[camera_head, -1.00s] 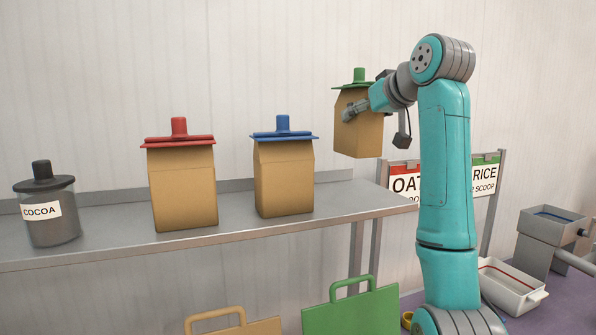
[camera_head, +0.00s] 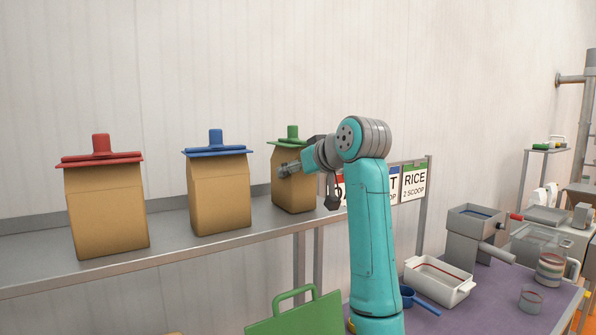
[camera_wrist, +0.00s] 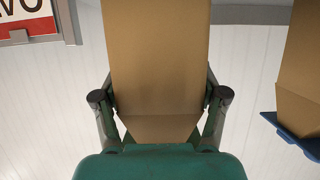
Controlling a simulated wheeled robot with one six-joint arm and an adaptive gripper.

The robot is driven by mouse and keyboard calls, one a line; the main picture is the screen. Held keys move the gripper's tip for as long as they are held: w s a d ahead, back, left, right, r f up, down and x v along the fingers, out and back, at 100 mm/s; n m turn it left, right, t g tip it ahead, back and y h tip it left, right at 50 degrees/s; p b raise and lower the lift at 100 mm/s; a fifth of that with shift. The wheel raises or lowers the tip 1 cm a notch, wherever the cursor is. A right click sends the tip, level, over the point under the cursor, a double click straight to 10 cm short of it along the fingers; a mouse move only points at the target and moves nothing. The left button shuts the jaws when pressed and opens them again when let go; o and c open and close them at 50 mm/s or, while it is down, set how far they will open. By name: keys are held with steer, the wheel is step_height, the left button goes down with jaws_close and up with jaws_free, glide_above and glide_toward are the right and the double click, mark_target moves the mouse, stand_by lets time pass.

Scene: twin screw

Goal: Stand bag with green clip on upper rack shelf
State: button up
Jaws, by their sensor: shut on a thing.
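The brown paper bag with the green clip (camera_head: 294,192) is at the right end of the upper rack shelf (camera_head: 160,258), upright. Its base is at the shelf surface or just above it; I cannot tell if it touches. My gripper (camera_head: 289,169) is shut on the upper part of this bag from the right.
A bag with a blue clip (camera_head: 219,195) stands just left of the held bag, with a gap between. A bag with a red clip (camera_head: 105,212) stands further left. A green handled bag or board (camera_head: 300,317) is below the shelf. Signs (camera_head: 413,183) stand behind my arm.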

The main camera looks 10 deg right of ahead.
steer(key=shift+f, duration=0.1)
steer(key=o, duration=1.3)
steer(key=shift+s+d+r, duration=0.1)
steer(key=shift+s+r, duration=0.15)
steer(key=v, duration=1.1)
steer(key=shift+s+r, duration=0.1)
steer(key=shift+s, duration=0.1)
steer(key=shift+d, duration=0.1)
